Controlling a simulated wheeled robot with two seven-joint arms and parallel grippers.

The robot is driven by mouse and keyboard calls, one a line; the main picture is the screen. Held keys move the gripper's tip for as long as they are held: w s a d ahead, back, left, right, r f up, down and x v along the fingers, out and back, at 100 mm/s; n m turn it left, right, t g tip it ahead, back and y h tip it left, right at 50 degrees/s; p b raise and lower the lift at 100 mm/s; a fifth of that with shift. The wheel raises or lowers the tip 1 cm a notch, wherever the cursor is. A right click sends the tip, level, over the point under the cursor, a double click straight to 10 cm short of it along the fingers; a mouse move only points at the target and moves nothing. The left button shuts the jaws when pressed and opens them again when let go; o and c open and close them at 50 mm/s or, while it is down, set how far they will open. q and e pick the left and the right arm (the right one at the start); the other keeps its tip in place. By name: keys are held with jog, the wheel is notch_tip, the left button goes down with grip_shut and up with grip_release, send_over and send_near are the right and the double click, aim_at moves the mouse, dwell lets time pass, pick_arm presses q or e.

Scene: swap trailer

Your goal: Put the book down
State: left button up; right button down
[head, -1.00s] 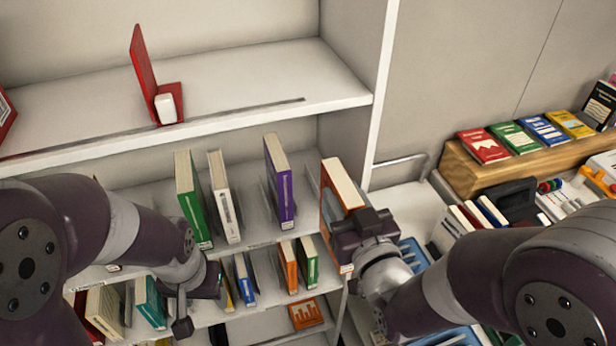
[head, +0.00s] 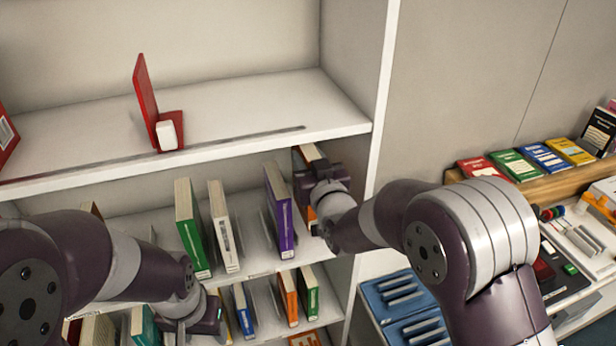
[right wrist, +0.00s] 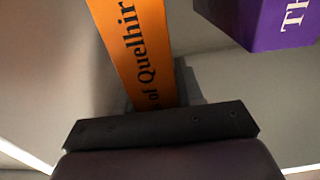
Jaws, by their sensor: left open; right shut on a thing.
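The orange book (head: 310,153) stands upright at the right end of the middle shelf bay, to the right of the purple book (head: 279,212). My right gripper (head: 320,176) is shut on the orange book and covers much of it. In the right wrist view its orange spine (right wrist: 135,45) fills the upper middle, with the purple book (right wrist: 272,22) at upper right and a gap between them. Whether the orange book's bottom touches the shelf is hidden. My left gripper (head: 198,318) is open and empty, low in front of the lower shelf.
A green book (head: 190,228) and a white book (head: 223,228) stand left of the purple one. The upper shelf (head: 250,110) overhangs, holding a red bookend (head: 147,100). The side panel (head: 378,130) is close right of my right gripper. Blue trays (head: 400,305) stand lower right.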

notch_tip(320, 180, down, 7)
jog(key=p, duration=0.3)
jog(key=shift+w+r, duration=0.1)
jog(key=shift+f+b, duration=0.25)
jog(key=shift+b, duration=0.1)
jog(key=c, duration=0.8)
grip_release()
jog(key=shift+o, duration=0.4)
